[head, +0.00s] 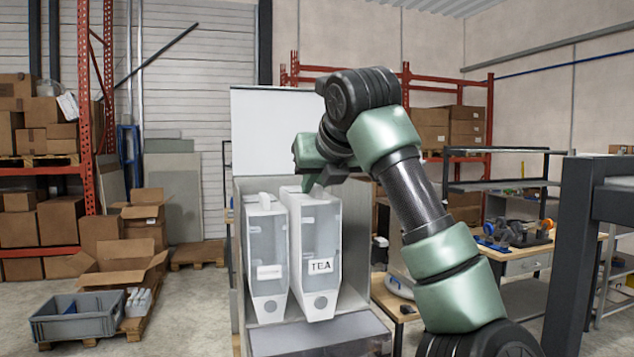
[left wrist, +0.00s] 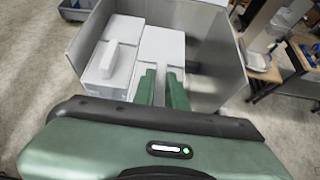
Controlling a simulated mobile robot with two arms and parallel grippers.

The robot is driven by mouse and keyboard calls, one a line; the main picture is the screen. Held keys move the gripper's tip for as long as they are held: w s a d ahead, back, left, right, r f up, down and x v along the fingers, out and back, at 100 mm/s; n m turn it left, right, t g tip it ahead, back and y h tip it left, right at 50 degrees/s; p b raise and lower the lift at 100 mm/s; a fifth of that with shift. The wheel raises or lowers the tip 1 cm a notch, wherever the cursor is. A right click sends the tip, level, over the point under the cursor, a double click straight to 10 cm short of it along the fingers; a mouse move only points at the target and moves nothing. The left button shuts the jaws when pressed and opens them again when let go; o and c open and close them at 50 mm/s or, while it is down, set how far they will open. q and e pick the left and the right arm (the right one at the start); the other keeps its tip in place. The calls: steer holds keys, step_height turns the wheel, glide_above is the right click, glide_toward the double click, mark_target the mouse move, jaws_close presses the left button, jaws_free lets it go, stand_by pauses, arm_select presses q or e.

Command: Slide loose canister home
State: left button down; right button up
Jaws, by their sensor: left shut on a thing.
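The canister labelled TEA (head: 320,245) stands upright, white with a clear front, on the right of the pair in a grey housing (head: 355,235). A similar white canister (head: 267,250) with a small, unreadable label stands just to its left. My left gripper (head: 312,182) reaches down from above and is shut on the top of the TEA canister, hiding its handle. In the left wrist view the green fingers (left wrist: 163,88) close over a white top, with another white handle (left wrist: 109,58) to the left. My right gripper is not in view.
A dark-fronted ledge (head: 320,338) lies before the canisters. The housing's right wall (left wrist: 215,50) stands close beside the fingers. A workbench (head: 520,258) with tools is at the right.

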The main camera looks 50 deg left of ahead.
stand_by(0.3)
arm_select(q)
steer(key=shift+w+a+f+b, duration=0.1)
steer(key=shift+a+f+b, duration=0.25)
steer(key=shift+f, duration=0.1)
steer(key=shift+w+a+f, duration=0.2)
steer(key=shift+a+f, duration=0.15)
steer(key=shift+d+f+b, duration=0.1)
steer(key=shift+f+b, duration=0.45)
steer(key=shift+b, duration=0.2)
steer(key=c, duration=1.4)
jaws_free()
steer(key=shift+o, duration=0.2)
